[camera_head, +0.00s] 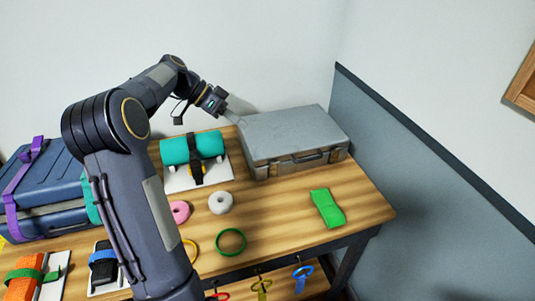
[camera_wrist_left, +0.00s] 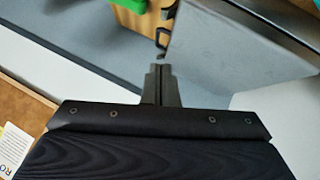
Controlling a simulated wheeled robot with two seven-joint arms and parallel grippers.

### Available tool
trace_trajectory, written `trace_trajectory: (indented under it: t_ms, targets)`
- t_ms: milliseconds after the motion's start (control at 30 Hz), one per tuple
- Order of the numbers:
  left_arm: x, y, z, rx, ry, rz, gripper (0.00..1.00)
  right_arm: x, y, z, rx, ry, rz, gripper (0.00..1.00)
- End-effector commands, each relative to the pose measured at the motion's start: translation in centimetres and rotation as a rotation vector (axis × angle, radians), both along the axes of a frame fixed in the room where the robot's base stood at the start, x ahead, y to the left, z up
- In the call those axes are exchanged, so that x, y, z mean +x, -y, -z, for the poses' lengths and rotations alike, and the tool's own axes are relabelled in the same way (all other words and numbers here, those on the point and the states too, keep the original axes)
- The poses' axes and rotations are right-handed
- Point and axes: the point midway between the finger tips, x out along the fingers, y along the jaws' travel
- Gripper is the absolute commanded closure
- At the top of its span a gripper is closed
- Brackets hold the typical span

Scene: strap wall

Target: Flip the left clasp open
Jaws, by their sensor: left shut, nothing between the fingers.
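A grey metal case (camera_head: 293,137) lies shut on the wooden table, with a dark handle (camera_head: 308,157) on its front face. Its left clasp (camera_head: 261,172) is a small brass-coloured piece at the left of the front, and the right clasp (camera_head: 337,156) is at the right; both are too small to judge their state. My left gripper (camera_head: 232,114) is above the case's back left corner, apart from the left clasp. In the left wrist view its fingers (camera_wrist_left: 160,72) are shut and empty, beside the case (camera_wrist_left: 235,40). My right gripper is not in view.
A green block (camera_head: 327,208), a white ring (camera_head: 220,203) and a green ring (camera_head: 231,242) lie in front. A wall (camera_head: 400,170) rises on the right.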

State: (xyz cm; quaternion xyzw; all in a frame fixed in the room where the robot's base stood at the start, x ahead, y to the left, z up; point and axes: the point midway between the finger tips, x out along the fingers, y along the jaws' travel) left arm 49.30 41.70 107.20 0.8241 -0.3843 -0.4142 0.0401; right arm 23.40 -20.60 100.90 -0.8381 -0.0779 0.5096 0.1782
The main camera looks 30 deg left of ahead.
Motion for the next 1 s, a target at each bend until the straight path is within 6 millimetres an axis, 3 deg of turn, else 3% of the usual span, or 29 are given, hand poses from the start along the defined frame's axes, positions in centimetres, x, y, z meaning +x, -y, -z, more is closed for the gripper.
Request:
trace_trajectory:
  t_ms: [233, 600, 800, 1000]
  targets:
    - [0.9, 1.9, 1.6, -0.003, -0.003, 0.003, 1.00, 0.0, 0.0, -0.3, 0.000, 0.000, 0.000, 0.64]
    - [3.7, 7.0, 6.6, -0.001, -0.005, 0.003, 1.00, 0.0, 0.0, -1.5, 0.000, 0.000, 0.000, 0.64]
    - [2.8, 7.6, 9.2, 0.000, -0.003, -0.001, 1.00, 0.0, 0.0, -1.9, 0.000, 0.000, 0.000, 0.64]
    - [2.6, 7.8, 10.1, 0.000, 0.000, -0.001, 1.00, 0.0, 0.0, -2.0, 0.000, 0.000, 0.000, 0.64]
